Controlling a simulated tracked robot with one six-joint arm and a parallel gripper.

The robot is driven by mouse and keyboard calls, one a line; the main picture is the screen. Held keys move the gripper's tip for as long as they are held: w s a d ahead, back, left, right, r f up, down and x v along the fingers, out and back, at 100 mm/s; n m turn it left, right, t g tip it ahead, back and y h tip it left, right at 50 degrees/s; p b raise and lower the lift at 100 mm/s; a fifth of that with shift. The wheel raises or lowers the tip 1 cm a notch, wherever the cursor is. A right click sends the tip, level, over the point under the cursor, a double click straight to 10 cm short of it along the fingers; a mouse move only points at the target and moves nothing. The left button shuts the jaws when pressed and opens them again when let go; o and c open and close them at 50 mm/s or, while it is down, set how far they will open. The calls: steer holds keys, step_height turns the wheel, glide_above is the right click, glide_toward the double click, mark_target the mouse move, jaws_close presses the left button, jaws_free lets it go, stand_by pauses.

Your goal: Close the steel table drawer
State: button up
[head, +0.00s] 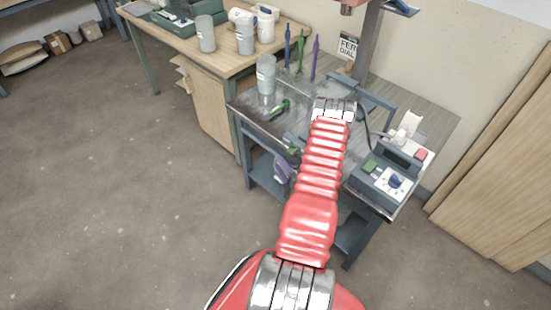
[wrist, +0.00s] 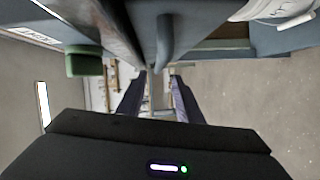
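The steel table (head: 262,112) stands in the middle of the head view, with a grey top and blue-grey legs. My red arm crosses in front of it and hides much of its front. The drawer cannot be made out clearly in the head view, nor how far it is open. In the wrist view a blue-grey bar (wrist: 165,42), perhaps the drawer's handle, lies just beyond my fingertips. My gripper (wrist: 157,76) shows two dark fingers with a gap between them and nothing clearly held. Whether they touch the bar cannot be told. The gripper is not clearly visible in the head view.
A control box (head: 385,178) with a blue knob stands at the table's right end. A wooden bench (head: 222,62) adjoins behind left. Floor is free at left.

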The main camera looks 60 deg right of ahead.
steer(key=shift+v, duration=1.5)
steer(key=shift+f, duration=0.1)
steer(key=s+a+f+m+g+y, duration=0.2)
steer(key=s+f+m+g, duration=0.15)
steer(key=f, duration=0.25)
steer(key=s+a+f+m+g+y, duration=0.25)
steer(key=f+m+g, duration=0.2)
steer(key=f, duration=0.25)
steer(key=w+a+r+m+g+y, duration=0.15)
steer(key=a+r, duration=0.25)
steer(key=r, duration=0.6)
steer(key=a+r+m+g+y, duration=0.1)
steer(key=a+r+m+g, duration=0.2)
steer(key=r, duration=0.6)
steer(key=w+a+r+m+g+y, duration=0.1)
steer(key=a+r+m+g, duration=0.2)
steer(key=r, duration=0.7)
steer(key=a+r+n+t, duration=0.5)
steer(key=a+r+t, duration=0.1)
steer(key=a+r, duration=2.3)
steer(key=shift+w+a+n+y, duration=0.25)
steer(key=shift+w+n+y, duration=0.05)
steer(key=shift+w+n, duration=0.05)
